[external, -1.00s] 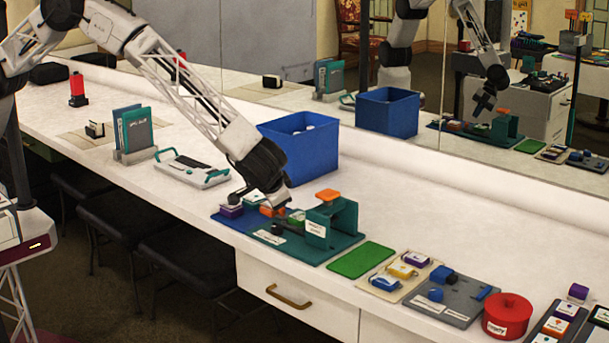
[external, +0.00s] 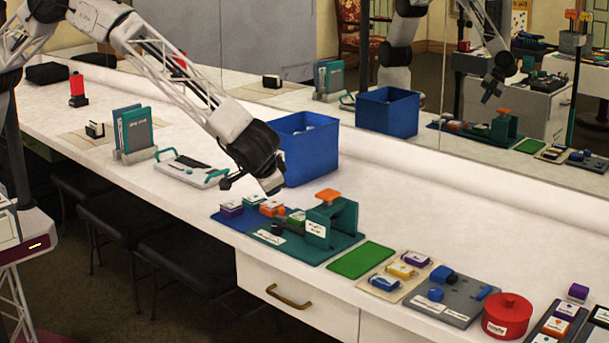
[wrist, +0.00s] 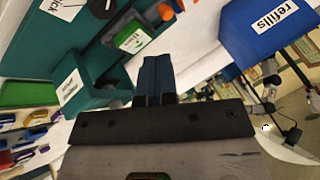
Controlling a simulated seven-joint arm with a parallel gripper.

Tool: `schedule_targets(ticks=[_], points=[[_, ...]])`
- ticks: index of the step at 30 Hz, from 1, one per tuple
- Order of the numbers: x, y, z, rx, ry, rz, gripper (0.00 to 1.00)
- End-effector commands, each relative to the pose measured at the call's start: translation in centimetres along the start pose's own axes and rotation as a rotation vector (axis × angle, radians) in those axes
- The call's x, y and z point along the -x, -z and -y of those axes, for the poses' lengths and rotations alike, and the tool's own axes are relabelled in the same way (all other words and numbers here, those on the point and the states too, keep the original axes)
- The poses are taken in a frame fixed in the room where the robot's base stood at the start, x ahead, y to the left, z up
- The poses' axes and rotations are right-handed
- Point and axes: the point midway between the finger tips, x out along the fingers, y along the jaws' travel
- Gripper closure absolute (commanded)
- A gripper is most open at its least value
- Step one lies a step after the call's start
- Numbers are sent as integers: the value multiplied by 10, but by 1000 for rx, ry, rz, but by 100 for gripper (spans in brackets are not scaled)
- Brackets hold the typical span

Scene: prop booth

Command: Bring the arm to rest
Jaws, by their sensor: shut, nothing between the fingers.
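My gripper (external: 272,187) hangs in the air above the counter, in front of the blue bin and above the left end of the teal fixture (external: 335,222). In the wrist view its dark fingers (wrist: 155,75) are together, with nothing between them. The fixture stands on the counter with an orange knob on top, and small coloured blocks sit on the mat to its left. In the wrist view the fixture (wrist: 75,75) lies to the left of the fingers.
The blue bin (external: 325,160), labelled refills in the wrist view, stands close behind my gripper. A white tray with teal handles (external: 190,168) and upright teal books (external: 133,130) are to the left. A green mat (external: 361,260), a grey board (external: 458,299) and a red round container (external: 508,316) are to the right.

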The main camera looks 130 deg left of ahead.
Motion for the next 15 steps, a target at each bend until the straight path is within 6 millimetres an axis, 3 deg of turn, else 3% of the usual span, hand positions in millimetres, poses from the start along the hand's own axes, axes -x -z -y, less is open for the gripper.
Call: schedule_targets(ticks=[8, 15], points=[[6, -2, 2, -6, -5, 0, 100], [43, -17, 14, -47, -34, 7, 100]])
